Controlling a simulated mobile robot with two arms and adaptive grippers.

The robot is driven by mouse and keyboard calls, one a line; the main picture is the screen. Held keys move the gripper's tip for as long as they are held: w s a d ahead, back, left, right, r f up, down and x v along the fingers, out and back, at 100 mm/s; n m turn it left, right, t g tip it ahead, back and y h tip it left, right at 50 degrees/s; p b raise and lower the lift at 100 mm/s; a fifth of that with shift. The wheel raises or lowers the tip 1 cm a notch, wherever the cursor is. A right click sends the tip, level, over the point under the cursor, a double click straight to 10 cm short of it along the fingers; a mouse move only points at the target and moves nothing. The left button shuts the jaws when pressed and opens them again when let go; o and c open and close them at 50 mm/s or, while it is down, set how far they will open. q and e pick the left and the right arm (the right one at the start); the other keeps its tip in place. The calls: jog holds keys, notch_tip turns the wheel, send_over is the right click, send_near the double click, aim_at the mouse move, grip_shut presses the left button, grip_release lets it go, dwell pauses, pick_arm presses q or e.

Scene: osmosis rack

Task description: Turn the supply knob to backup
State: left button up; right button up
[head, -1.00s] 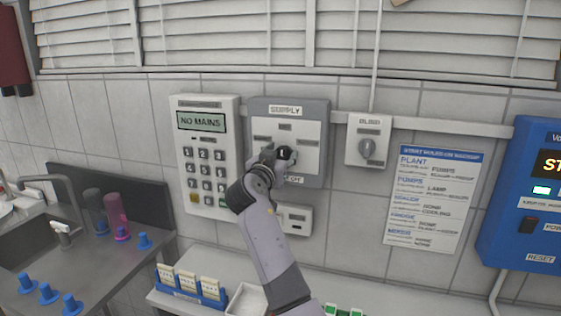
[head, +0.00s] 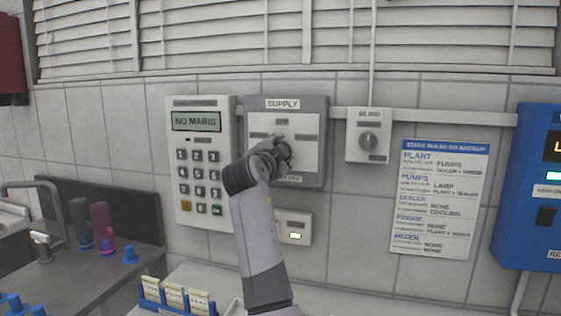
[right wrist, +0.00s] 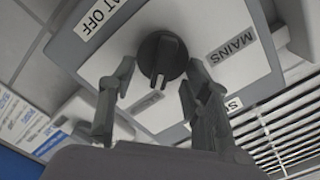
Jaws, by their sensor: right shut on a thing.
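The supply panel (head: 310,165) is a grey box with a white face on the tiled wall. Its dark round knob (right wrist: 152,47) has a raised grip and sits between labels reading MAINS and AT OFF in the right wrist view, where the panel appears turned over. In the head view the right gripper (head: 281,152) is at the panel's middle and hides most of the knob. The knob's exact setting is hard to read. My left gripper is not in view.
A keypad (head: 202,160) reading NO MAINS is left of the panel, and a blind switch box (head: 369,136) is right. A small box (head: 294,228) with a lit window hangs below. A notice (head: 440,200) and a blue unit (head: 532,190) are farther right.

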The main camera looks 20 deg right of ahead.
jog(key=shift+f+m+b, duration=0.15)
jog(key=shift+m+b, duration=0.15)
jog(key=shift+m, duration=0.4)
jog(key=o, duration=1.1)
jog(key=shift+s+d, duration=0.1)
jog(key=shift+o, duration=0.2)
notch_tip(320, 180, up, 10)
jog(key=shift+r, duration=0.1)
